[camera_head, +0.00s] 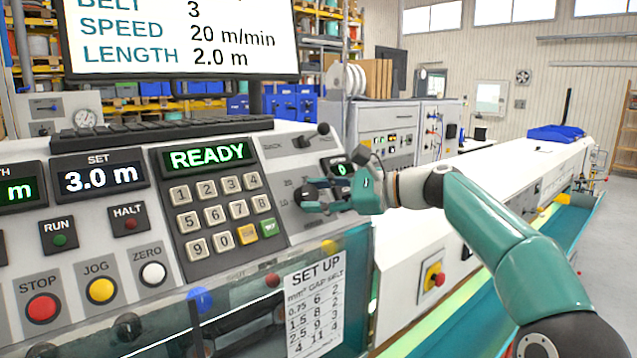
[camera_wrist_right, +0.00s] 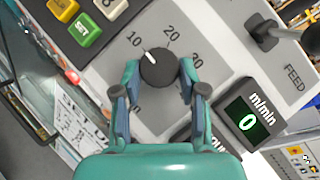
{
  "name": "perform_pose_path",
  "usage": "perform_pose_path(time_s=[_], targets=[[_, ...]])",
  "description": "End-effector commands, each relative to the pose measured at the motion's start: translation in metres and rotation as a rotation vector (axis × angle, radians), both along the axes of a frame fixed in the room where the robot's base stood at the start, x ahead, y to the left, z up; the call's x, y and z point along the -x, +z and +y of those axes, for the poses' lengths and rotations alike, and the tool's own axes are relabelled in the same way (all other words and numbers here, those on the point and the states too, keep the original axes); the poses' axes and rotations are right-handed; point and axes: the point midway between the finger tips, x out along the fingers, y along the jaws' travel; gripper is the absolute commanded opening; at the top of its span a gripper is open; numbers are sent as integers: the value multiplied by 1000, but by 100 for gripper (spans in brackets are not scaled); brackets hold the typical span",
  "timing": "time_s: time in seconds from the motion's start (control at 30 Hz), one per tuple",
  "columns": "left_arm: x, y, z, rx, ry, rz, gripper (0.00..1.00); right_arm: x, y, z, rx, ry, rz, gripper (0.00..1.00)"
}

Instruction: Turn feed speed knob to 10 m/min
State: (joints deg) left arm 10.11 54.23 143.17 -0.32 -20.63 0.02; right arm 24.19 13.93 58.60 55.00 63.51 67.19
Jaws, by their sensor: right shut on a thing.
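The feed speed knob (camera_wrist_right: 161,70) is round and dark with a white pointer line. In the right wrist view its pointer aims up-left, close to the 10 mark (camera_wrist_right: 134,40) and slightly on the 20 side. My right gripper (camera_wrist_right: 158,75) has one finger on each side of the knob and is shut on it. In the head view the right gripper (camera_head: 318,196) is at the panel right of the keypad and hides most of the knob. The m/min display (camera_wrist_right: 247,122) reads 0. My left gripper is not in view.
The monitor (camera_head: 185,40) reads SPEED 20 m/min. The keypad (camera_head: 217,209) and READY display (camera_head: 207,155) are left of the gripper. A lever (camera_wrist_right: 268,32) stands near the FEED label. A SET UP card (camera_head: 315,303) hangs below on the clear guard.

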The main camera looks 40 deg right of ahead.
Motion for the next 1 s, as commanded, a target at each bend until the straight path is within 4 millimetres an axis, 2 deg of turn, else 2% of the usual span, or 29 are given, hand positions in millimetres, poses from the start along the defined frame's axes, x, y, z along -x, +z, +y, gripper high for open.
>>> perform_pose_path(time_s=[0.1,0.57,0.6,0.7,0.73,1.0], targets=[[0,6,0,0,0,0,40,0,1,0,22,17,0,7],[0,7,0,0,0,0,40,0,-1,0,34,25,1,7],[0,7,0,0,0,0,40,0,-1,0,34,25,1,47],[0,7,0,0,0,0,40,0,-1,0,34,24,0,63],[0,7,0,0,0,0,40,0,-1,0,34,24,0,67],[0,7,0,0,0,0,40,0,0,0,32,23,-2,67]])
